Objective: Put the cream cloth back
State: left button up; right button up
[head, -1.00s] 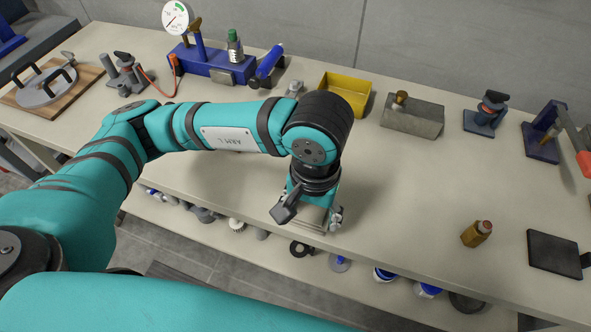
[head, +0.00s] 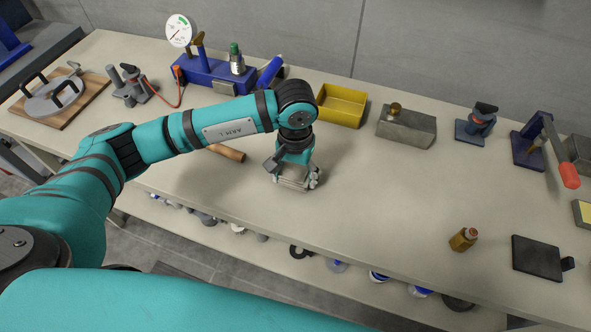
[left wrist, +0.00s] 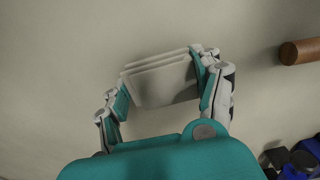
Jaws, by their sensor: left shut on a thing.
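The cream cloth (left wrist: 160,82) shows in the left wrist view as a folded stack of pale layers between the fingers of my left gripper (left wrist: 158,75). In the head view the cloth (head: 296,184) is a small pale patch under the left gripper (head: 298,178), mostly hidden by the wrist. The left gripper is shut on the cloth over the middle of the workbench (head: 380,215). I cannot tell whether the cloth touches the bench. My right gripper is in neither view.
A brown wooden handle (head: 226,152) lies left of the gripper. A yellow bin (head: 341,106) and a grey metal block (head: 406,126) stand behind. A small amber bottle (head: 463,239) and a dark plate (head: 537,257) are at right. The bench between is clear.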

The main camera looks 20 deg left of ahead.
aim_at(295, 173)
pick_arm(q)
jog(key=shift+f, duration=0.1)
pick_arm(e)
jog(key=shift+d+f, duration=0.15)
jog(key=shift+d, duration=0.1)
pick_arm(q)
jog(key=shift+f+b, duration=0.1)
jog(key=shift+b, duration=0.2)
jog(key=o, duration=1)
jog(key=shift+o, duration=0.2)
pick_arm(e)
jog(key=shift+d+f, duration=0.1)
pick_arm(q)
jog(key=shift+r, duration=0.5)
notch_tip(295, 173, up, 11)
jog(key=b, duration=0.2)
jog(key=shift+r, duration=0.2)
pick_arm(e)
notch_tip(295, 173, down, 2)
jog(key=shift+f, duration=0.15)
